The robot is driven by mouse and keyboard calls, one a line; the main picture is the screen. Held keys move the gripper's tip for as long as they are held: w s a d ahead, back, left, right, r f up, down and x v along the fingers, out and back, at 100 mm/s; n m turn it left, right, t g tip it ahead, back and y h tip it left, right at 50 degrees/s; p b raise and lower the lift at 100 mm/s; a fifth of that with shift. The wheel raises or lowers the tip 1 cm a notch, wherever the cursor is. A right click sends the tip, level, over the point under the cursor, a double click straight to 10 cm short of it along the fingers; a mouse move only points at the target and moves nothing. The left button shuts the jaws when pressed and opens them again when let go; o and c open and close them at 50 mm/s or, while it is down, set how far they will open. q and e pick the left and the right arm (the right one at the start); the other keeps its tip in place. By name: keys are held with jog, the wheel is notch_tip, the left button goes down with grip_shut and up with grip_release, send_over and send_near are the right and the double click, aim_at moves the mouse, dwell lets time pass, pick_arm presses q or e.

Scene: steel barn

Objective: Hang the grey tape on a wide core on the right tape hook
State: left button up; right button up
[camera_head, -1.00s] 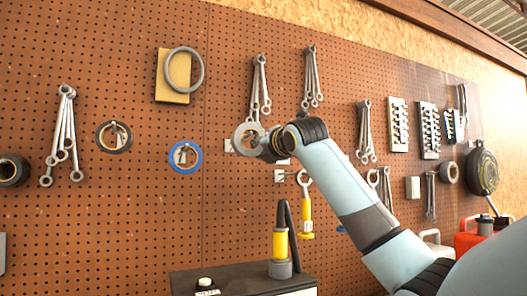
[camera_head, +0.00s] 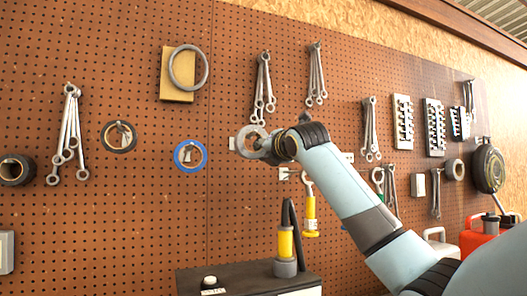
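The grey tape on a wide core (camera_head: 249,142) is a pale grey ring in front of the pegboard, right of the blue tape. My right gripper (camera_head: 265,149) is at the ring's right side and appears shut on it; the fingers are partly hidden by the ring and wrist. I cannot tell whether the ring touches the board or a hook. No bare right tape hook shows clearly; the area behind the ring and gripper is hidden. A small white tag (camera_head: 232,143) shows just left of the ring. My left gripper is not in view.
A blue tape (camera_head: 190,156) and a black tape (camera_head: 119,137) hang to the left. Wrenches (camera_head: 263,85) hang above the ring. A yellow-handled tool (camera_head: 310,212) hangs below right. A dark cabinet (camera_head: 235,283) stands below, bearing a yellow-and-black tool (camera_head: 286,246).

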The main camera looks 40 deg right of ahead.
jog(key=o, duration=0.5)
jog(key=shift+c, duration=0.2)
jog(key=v, duration=1.2)
